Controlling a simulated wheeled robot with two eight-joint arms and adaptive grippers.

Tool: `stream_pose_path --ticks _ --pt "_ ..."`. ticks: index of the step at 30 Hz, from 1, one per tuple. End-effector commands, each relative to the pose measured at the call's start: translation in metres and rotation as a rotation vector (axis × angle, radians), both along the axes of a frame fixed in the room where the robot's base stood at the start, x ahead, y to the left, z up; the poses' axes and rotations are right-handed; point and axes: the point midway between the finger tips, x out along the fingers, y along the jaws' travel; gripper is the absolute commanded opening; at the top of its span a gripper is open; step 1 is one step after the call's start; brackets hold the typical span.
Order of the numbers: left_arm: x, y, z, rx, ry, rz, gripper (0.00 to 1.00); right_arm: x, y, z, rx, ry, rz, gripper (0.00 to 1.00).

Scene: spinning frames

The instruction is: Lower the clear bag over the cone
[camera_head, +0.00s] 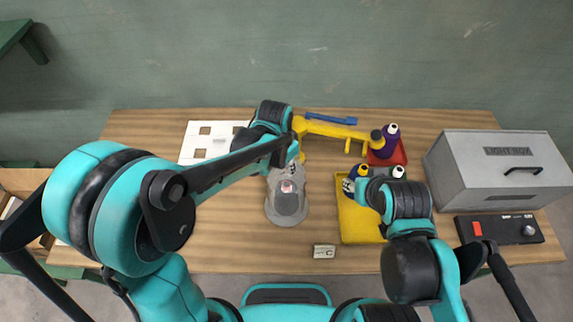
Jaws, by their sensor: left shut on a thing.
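My left gripper (284,168) hangs over the middle of the table and is shut, with its fingers mostly hidden by my wrist. Just below it is a greyish, see-through shape that looks like the clear bag (275,188). A pale, pinkish cone top (287,186) shows within this shape, above a rounded grey base (287,208). I cannot tell how far down the bag reaches around the cone.
A red tray (399,157) with a purple cone (391,134) stands behind the yellow tray. A grey metal box (497,170) and black control panel (505,229) are right.

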Motion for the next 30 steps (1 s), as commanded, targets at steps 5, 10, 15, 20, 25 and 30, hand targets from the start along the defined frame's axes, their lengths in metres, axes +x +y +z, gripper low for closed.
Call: stream_pose_path --ticks 5,10,15,20,25,30 --pt "0.0 0.0 -0.012 0.0 0.0 0.0 0.02 0.0 0.0 -0.011 0.0 0.0 0.0 0.4" --pt "0.0 0.0 -0.021 0.0 0.0 0.0 0.02 0.0 0.0 -0.018 0.0 0.0 0.0 0.4" --pt "0.0 0.0 -0.028 0.0 0.0 0.0 0.02 0.0 0.0 -0.025 0.0 0.0 0.0 0.4" --pt "0.0 0.0 -0.028 0.0 0.0 0.0 0.02 0.0 0.0 -0.024 0.0 0.0 0.0 0.4" --pt "0.0 0.0 -0.028 0.0 0.0 0.0 0.02 0.0 0.0 -0.025 0.0 0.0 0.0 0.4" --pt "0.0 0.0 -0.032 0.0 0.0 0.0 0.02 0.0 0.0 -0.029 0.0 0.0 0.0 0.4"
